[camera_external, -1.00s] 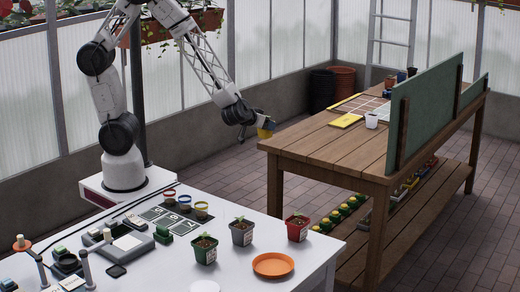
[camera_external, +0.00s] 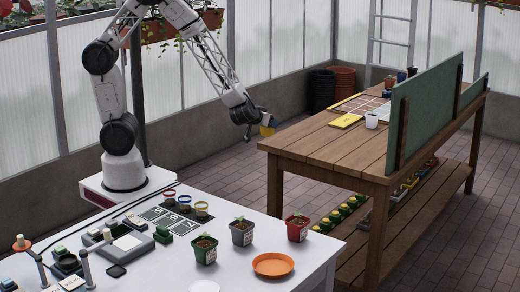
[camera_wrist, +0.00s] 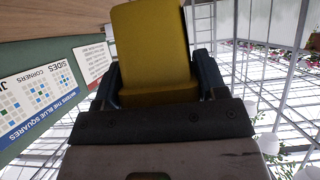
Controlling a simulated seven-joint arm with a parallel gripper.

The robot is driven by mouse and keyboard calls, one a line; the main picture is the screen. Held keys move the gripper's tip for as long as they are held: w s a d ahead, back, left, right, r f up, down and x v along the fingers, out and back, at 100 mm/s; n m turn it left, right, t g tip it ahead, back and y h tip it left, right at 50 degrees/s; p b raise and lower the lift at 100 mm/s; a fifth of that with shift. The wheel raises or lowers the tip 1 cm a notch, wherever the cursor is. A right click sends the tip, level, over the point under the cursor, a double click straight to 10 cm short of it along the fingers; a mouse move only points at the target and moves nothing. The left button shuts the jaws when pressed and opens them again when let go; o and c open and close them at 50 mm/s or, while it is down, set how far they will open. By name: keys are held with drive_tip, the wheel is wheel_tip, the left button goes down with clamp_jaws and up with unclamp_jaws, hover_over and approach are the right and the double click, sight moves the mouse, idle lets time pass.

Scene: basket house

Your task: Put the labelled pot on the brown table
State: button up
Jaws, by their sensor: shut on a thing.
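My gripper (camera_external: 262,126) hangs just off the near left end of the brown table (camera_external: 325,146), about level with its top. It is shut on a yellow thing (camera_external: 268,130), which fills the space between the fingers in the wrist view (camera_wrist: 155,50). Whether this thing is a pot, and whether it bears a label, I cannot tell. On the white table stand a green pot (camera_external: 204,251), a grey pot (camera_external: 241,233) and a red pot (camera_external: 298,229), each with a seedling and a pale label.
A green board (camera_external: 425,115) runs along the brown table's right side. An orange saucer (camera_external: 273,265) sits on the white table (camera_external: 235,275).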

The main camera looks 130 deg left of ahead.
drive_tip(key=w+a, duration=0.3)
drive_tip(key=a, duration=0.1)
drive_tip(key=w+a+f, duration=0.1)
drive_tip(key=w+a, duration=0.2)
drive_tip(key=a, duration=0.1)
drive_tip(key=w+a, duration=0.4)
drive_tip(key=shift+w+f, duration=0.1)
drive_tip(key=shift+f, duration=0.15)
drive_tip(key=shift+f, duration=0.1)
drive_tip(key=shift+f, duration=1.65)
drive_tip(key=shift+f, duration=0.15)
drive_tip(key=o, duration=1.1)
drive_tip(key=shift+r, duration=0.2)
drive_tip(key=v, duration=1.2)
